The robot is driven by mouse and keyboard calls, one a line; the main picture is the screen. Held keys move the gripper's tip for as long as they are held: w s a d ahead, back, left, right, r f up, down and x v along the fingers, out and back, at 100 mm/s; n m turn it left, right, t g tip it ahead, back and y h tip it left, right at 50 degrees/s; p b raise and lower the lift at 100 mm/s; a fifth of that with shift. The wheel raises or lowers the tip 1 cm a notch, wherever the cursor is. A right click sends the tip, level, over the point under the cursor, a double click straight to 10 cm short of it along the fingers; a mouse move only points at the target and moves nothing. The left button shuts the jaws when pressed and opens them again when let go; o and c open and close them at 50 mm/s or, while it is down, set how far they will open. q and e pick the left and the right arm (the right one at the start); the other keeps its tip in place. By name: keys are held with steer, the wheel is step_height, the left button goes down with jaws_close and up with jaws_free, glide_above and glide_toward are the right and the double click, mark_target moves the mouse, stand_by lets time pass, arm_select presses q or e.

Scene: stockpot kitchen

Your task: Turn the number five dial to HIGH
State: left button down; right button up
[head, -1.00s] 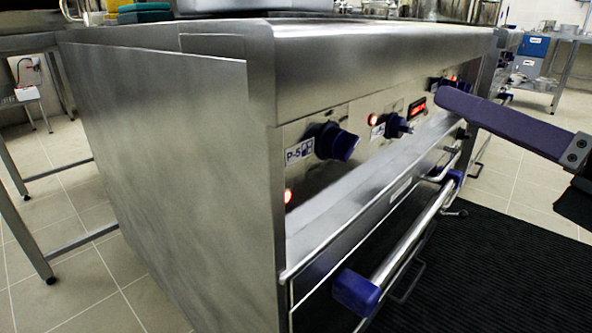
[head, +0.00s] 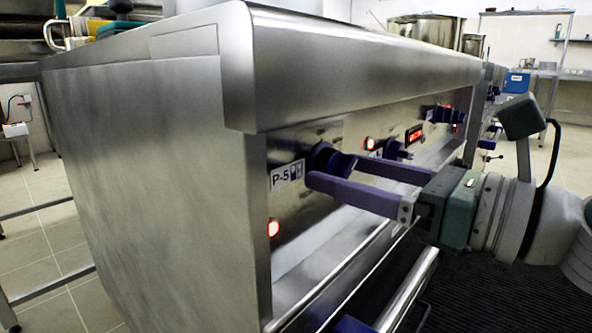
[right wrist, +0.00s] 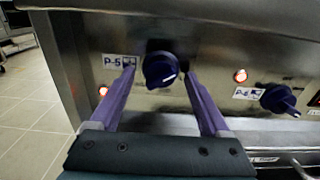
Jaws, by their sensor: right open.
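The number five dial is a dark blue knob (head: 323,156) on the steel front panel, right of the P-5 label (head: 287,175). In the right wrist view the dial (right wrist: 161,68) is near the top centre, its white pointer mark toward the lower right. My right gripper (head: 328,170) is open, its purple fingers reaching toward the panel at the dial. In the right wrist view its fingertips (right wrist: 159,72) lie on either side of the dial with small gaps. I cannot tell how far they reach past its face. My left gripper is not in view.
A lit red lamp (head: 273,228) sits below the label. The stove's front top edge (head: 360,75) overhangs the panel. An oven handle (head: 407,290) runs below.

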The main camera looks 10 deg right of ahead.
steer(key=shift+w+a, duration=0.1)
steer(key=shift+w, duration=0.1)
steer(key=shift+c, duration=0.2)
jaws_close()
stand_by(0.4)
